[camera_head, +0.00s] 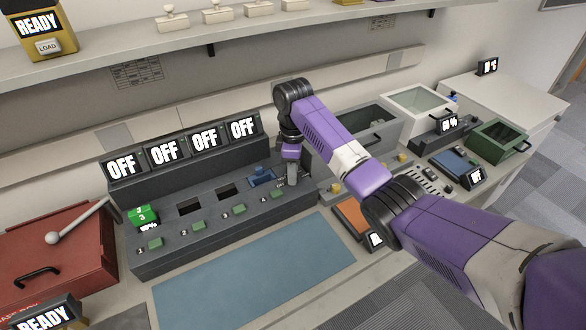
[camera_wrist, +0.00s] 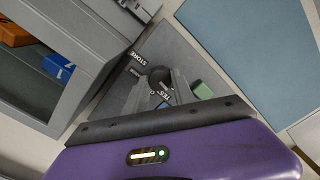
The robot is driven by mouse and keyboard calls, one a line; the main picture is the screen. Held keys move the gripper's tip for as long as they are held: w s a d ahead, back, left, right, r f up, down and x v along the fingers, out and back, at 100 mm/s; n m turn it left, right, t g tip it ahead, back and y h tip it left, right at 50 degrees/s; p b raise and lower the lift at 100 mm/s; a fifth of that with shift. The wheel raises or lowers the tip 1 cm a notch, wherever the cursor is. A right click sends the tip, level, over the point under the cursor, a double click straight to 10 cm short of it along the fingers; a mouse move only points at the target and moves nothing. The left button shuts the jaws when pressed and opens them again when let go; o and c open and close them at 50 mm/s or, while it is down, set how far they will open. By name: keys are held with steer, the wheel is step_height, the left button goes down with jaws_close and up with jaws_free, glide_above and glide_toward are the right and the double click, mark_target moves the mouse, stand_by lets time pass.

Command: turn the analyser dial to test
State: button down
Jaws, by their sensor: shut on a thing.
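The analyser dial (camera_wrist: 158,76) is a dark round knob on the grey panel, with white letters around it; STORE and part of TEST can be read. My gripper (camera_wrist: 162,88) is shut on the dial, one finger on each side. The fingers cover part of the dial and some of the lettering, so I cannot tell which mark it points to. In the head view my gripper (camera_head: 292,172) points down at the right end of the long dark console (camera_head: 190,240), and the dial is mostly hidden there.
A green button (camera_wrist: 202,91) sits close beside my fingers. The console has several OFF displays (camera_head: 164,152), a blue block in a slot (camera_head: 262,176) and a green block (camera_head: 142,215). A grey glass-topped box (camera_head: 366,122) stands to the right. A blue mat (camera_head: 250,270) lies clear in front.

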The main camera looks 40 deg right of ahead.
steer(key=m+p, duration=0.2)
steer(key=m, duration=0.1)
steer(key=shift+r+p, duration=0.2)
steer(key=shift+p, duration=0.15)
steer(key=shift+f+m+p, duration=0.15)
steer(key=shift+m+p, duration=0.85)
steer(key=shift+m, duration=1)
steer(key=c, duration=1.1)
jaws_free()
steer(key=shift+o, duration=0.2)
steer(key=shift+d+r+b, duration=0.1)
steer(key=shift+r+b, duration=0.55)
steer(key=shift+r, duration=3.25)
